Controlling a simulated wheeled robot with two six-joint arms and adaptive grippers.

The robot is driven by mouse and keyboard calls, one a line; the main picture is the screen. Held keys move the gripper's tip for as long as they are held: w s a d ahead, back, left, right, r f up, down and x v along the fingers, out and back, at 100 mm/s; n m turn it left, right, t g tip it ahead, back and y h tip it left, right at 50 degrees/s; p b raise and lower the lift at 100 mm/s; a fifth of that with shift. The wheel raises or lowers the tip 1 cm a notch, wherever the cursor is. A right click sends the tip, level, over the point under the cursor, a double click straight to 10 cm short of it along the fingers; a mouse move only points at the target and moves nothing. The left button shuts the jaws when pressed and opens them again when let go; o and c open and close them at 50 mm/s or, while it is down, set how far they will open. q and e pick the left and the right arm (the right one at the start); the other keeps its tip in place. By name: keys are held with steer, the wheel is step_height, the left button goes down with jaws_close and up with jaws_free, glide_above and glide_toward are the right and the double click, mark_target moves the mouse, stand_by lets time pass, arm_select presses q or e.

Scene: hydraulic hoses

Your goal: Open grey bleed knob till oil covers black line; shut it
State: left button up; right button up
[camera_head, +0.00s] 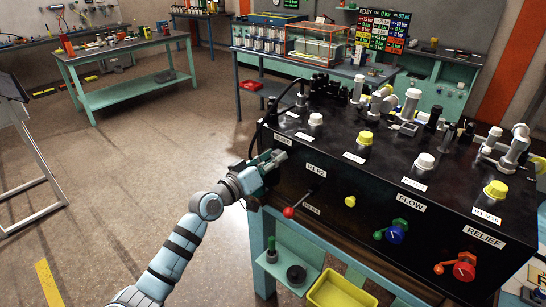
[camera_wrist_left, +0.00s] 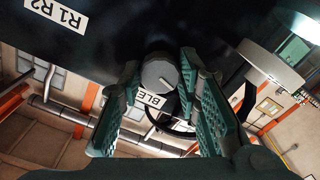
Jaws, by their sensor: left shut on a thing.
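The grey bleed knob (camera_wrist_left: 160,72) is on the dark face of the bench console (camera_head: 330,185), beside a partly covered label starting "BLE" (camera_wrist_left: 152,98). It has a pale mark on its front. My left gripper (camera_head: 272,163) is at the console's left end in the head view. In the left wrist view its green fingers (camera_wrist_left: 162,88) stand on either side of the knob, shut on it. The gripper hides the knob in the head view. I cannot make out the oil or the black line in either view. My right gripper is not in view.
A red-tipped lever (camera_head: 288,212), a yellow knob (camera_head: 350,201), a blue flow knob (camera_head: 395,235) and a red relief knob (camera_head: 463,267) stick out of the console front. A yellow bin (camera_head: 340,290) is below.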

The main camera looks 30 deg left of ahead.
arm_select(q)
steer(key=shift+n+p, duration=0.35)
steer(key=shift+n, duration=1.05)
steer(key=o, duration=1.1)
steer(key=shift+o, duration=0.2)
steer(key=v, duration=0.7)
steer(key=shift+s, duration=0.25)
steer(key=shift+w+a, duration=0.1)
